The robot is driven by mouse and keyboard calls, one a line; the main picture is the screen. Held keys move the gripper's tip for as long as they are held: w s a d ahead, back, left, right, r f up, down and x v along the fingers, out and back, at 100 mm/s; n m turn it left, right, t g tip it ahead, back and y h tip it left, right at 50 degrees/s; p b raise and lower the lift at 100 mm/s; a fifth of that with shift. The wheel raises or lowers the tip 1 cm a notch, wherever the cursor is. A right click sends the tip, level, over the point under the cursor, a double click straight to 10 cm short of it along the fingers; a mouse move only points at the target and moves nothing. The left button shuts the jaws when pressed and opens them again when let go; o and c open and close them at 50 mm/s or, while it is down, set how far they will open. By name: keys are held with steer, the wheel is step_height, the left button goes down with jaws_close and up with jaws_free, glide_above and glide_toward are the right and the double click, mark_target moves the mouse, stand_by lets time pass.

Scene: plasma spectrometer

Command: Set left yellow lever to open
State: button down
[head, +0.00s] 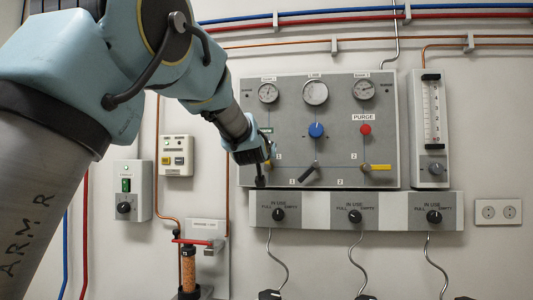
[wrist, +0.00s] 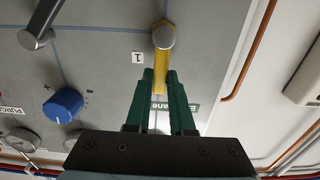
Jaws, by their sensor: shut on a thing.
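The left yellow lever (wrist: 161,70) shows in the wrist view, with a round grey pivot cap (wrist: 164,37) on it. Its long arm runs from the cap toward my gripper, nearly in line with the fingers and tilted slightly. My gripper (wrist: 160,78) has its two green fingers close on either side of the lever's end, shut on it.
The grey panel (head: 330,90) carries gauges, a blue knob (head: 316,130), a red knob (head: 366,129), a dark lever (head: 308,174) and a right yellow lever (head: 378,167). Below it is a strip with "IN USE" knobs (head: 355,216). A cylinder holder (head: 188,265) stands lower left.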

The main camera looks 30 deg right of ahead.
steer(key=c, duration=0.8)
jaws_free()
steer(key=b+v, duration=0.1)
steer(key=v, duration=0.9)
steer(key=shift+s+a, duration=0.3)
